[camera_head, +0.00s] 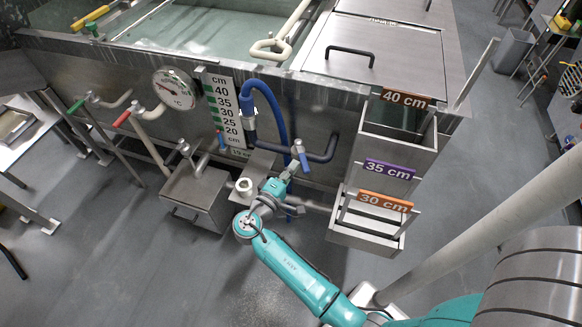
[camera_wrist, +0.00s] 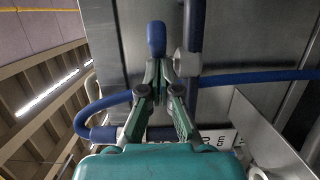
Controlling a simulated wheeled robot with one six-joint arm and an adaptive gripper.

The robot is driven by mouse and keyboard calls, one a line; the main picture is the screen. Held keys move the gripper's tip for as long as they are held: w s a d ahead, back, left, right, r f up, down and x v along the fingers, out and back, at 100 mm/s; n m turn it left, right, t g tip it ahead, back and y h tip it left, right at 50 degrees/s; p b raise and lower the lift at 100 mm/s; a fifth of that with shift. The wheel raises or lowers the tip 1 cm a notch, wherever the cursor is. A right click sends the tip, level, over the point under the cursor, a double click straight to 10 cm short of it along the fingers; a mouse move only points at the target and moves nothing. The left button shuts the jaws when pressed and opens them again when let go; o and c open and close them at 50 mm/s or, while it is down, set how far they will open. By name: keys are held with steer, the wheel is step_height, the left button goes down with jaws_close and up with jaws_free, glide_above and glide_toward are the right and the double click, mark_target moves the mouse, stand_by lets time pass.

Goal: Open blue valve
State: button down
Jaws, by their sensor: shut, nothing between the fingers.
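The blue valve (camera_head: 302,160) has a short blue lever and sits on the dark pipe at the front of the steel tank. In the wrist view its rounded blue lever (camera_wrist: 156,38) points up, just beyond my fingertips. My gripper (camera_head: 291,169) is shut and empty, close beside the valve from below in the head view. In the wrist view the gripper's tips (camera_wrist: 158,72) meet near the base of the lever. I cannot tell whether they touch it. The valve body is partly hidden by the fingers.
A blue hose (camera_head: 274,103) curves down beside the level scale (camera_head: 222,105). Steel steps with a 35 cm sign (camera_head: 389,170) stand right of the valve. A metal box (camera_head: 196,195) stands to the left. Open floor (camera_head: 130,270) lies at the lower left.

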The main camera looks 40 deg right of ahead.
mark_target(305, 168)
steer(key=shift+s+d+n+t, duration=0.4)
steer(key=shift+s+d+t, duration=0.2)
steer(key=shift+s+d, duration=1.15)
steer(key=shift+d, duration=0.35)
